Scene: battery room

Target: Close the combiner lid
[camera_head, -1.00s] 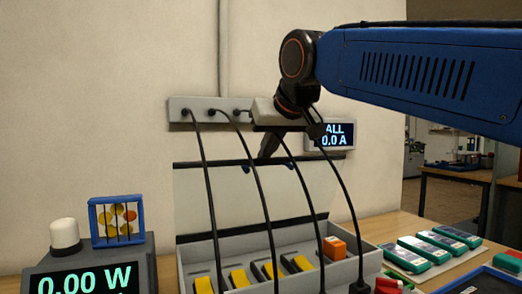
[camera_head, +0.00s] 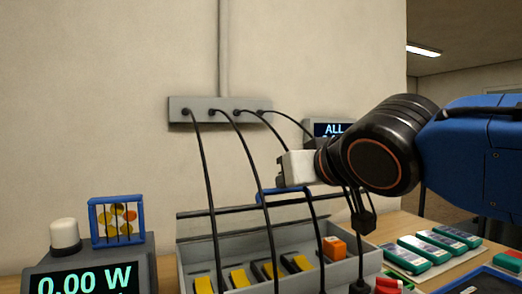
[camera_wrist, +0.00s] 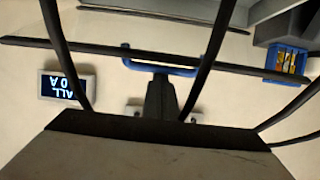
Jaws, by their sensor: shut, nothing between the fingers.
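The combiner lid (camera_head: 228,225) is hinged at the back of the grey combiner box (camera_head: 322,284). It looks tilted partway forward, seen nearly edge-on, with its dark front edge raised above the box. A blue bar handle (camera_head: 290,191) stands up from the lid. My gripper (camera_head: 281,178) is shut and empty, right at the handle. In the wrist view, my dark fingers (camera_wrist: 160,82) reach to the blue handle (camera_wrist: 165,70); whether they touch it is unclear. The lid's dark edge (camera_wrist: 80,45) crosses that view.
Black cables hang from the wall strip (camera_head: 180,104) in front of the lid and box. Yellow switches (camera_head: 239,278) and an orange block (camera_head: 334,248) sit in the box. A power meter (camera_head: 85,280) stands left; green modules (camera_head: 417,249) lie right.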

